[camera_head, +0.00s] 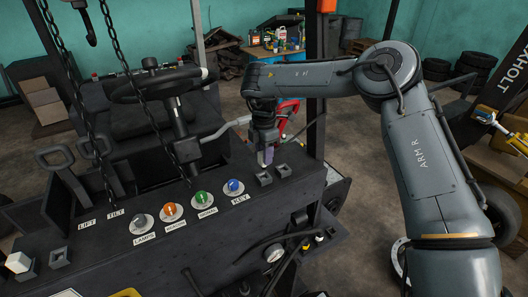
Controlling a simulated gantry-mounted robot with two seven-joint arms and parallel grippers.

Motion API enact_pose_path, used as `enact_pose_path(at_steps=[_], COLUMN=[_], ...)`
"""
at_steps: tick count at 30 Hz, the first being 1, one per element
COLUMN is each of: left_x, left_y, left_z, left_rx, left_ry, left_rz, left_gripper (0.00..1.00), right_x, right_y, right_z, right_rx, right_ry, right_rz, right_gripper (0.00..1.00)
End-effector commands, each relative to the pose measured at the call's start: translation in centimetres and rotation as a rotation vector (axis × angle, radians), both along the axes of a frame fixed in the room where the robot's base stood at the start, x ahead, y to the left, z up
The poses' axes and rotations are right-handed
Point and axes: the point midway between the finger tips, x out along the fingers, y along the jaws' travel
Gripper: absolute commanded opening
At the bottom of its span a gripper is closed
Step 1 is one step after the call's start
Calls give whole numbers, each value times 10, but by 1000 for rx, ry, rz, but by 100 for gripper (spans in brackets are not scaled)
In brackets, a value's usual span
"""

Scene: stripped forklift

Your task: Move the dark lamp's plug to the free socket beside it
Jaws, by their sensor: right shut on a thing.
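My right gripper (265,146) points down over the right end of the dark console, shut on a small greyish-purple plug (265,157). The plug is about upright, and its lower end appears just above the sockets; I cannot tell whether it touches. Two small square sockets sit side by side below it: a left socket (264,179) and a right socket (283,170). Both look empty. I cannot tell which lamp is the dark one, and no cord from the plug shows clearly. My left gripper is not in view.
The console (110,250) carries grey (141,222), orange (171,210), green (203,197) and blue (233,187) knobs.

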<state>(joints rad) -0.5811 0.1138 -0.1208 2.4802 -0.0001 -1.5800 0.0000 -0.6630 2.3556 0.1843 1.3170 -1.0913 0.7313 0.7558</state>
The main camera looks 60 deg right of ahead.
Motion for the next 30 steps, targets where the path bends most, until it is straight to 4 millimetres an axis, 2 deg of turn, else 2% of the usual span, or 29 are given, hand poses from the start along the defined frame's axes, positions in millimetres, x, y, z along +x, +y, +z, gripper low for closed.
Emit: enact_pose_path(at_steps=[8,17,30], left_x=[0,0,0], left_y=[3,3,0], left_z=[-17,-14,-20], left_rx=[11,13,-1], left_ry=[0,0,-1], left_rz=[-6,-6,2], left_gripper=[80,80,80], right_x=[0,0,0], right_y=[0,0,0], right_z=[-23,-19,-27], right_rx=[0,0,0], right_ry=[0,0,0], right_rz=[0,0,0], right_gripper=[0,0,0])
